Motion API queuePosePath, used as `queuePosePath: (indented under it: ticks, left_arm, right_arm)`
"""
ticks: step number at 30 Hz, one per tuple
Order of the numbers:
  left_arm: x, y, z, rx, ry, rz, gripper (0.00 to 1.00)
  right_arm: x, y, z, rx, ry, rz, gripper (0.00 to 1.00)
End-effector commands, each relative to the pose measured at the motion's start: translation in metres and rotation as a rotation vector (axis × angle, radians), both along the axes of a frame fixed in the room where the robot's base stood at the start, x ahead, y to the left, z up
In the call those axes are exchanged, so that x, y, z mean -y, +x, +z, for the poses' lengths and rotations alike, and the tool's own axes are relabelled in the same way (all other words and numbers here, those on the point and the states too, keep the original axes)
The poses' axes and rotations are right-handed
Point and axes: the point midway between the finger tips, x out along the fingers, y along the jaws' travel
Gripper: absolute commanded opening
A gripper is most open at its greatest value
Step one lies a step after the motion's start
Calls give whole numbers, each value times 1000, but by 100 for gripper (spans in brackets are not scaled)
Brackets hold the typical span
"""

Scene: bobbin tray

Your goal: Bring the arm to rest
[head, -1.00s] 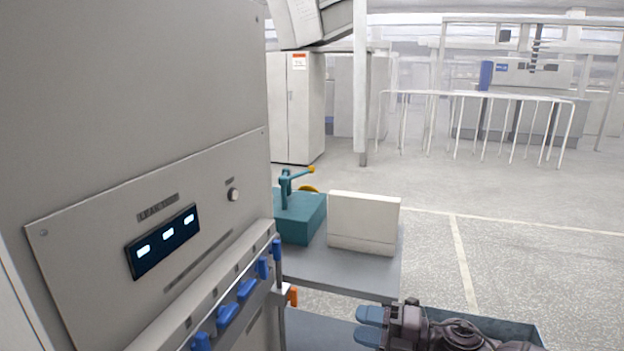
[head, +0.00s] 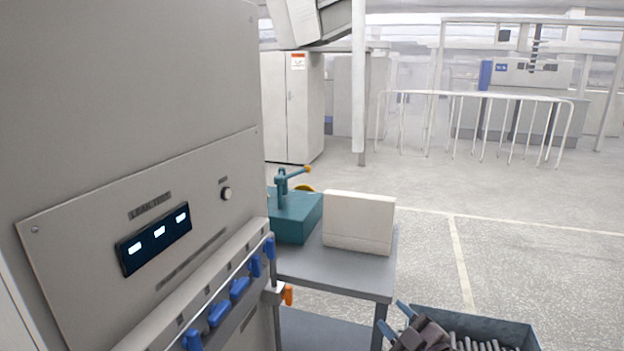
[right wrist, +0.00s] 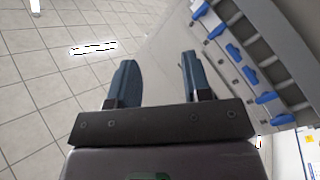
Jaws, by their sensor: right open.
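My right gripper (head: 396,322) is low at the bottom of the head view, beside the front right leg of the grey table. In the right wrist view its two blue fingers (right wrist: 160,80) stand wide apart with nothing between them. Tiled floor and part of the grey machine lie beyond them. My left gripper is in neither view.
The grey machine (head: 130,90) with a display and blue levers (head: 238,288) fills the left. A grey table (head: 350,272) holds a teal device (head: 293,215) and a cream box (head: 358,222). A dark blue-grey bin (head: 520,335) is at lower right.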

Motion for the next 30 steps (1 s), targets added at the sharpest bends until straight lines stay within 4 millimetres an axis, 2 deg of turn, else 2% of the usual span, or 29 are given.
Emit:
queuePosePath:
  ticks: [1,8,12,18,24,27,30]
  left_arm:
    - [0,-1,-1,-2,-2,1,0]
    - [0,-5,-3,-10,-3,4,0]
    - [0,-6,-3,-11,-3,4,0]
    - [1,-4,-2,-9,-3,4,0]
    - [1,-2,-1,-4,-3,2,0]
    - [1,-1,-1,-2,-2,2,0]
    - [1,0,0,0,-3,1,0]
  right_arm:
    - [8,-12,-17,-70,57,-47,45]
    - [49,-68,-86,-347,272,-247,45]
    - [71,-113,-126,-481,378,-360,45]
    - [98,-184,-174,-615,481,-510,45]
    - [110,-242,-208,-710,509,-608,45]
    - [111,-257,-216,-735,510,-625,45]
    - [112,-263,-219,-744,507,-630,45]
